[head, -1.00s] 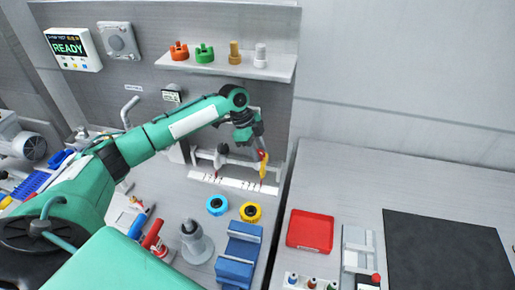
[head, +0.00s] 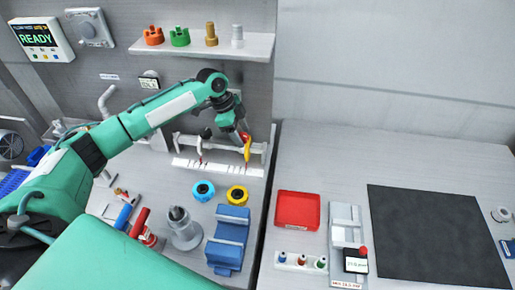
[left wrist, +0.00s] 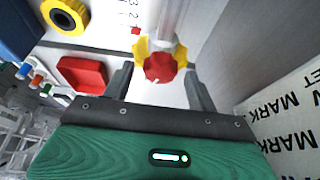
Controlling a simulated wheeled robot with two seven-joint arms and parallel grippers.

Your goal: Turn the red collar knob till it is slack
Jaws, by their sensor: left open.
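The red collar knob (left wrist: 160,67) shows in the left wrist view, with yellow parts on both sides of it, at the end of a pale bar. My left gripper (left wrist: 160,78) is open, one dark finger on each side of the knob. I cannot tell whether either finger touches it. In the head view my left gripper (head: 244,134) is at the right end of the white rail (head: 220,147), by the yellow part (head: 247,151). The knob is mostly hidden there. My right gripper is not in view.
A white scale strip (head: 218,167) lies below the rail. In front are a blue ring (head: 203,190), a yellow ring (head: 237,194), a blue holder (head: 228,240) and a grey stand (head: 183,230). A red tray (head: 298,210) and dark mat (head: 437,235) lie right. A shelf (head: 205,47) hangs above.

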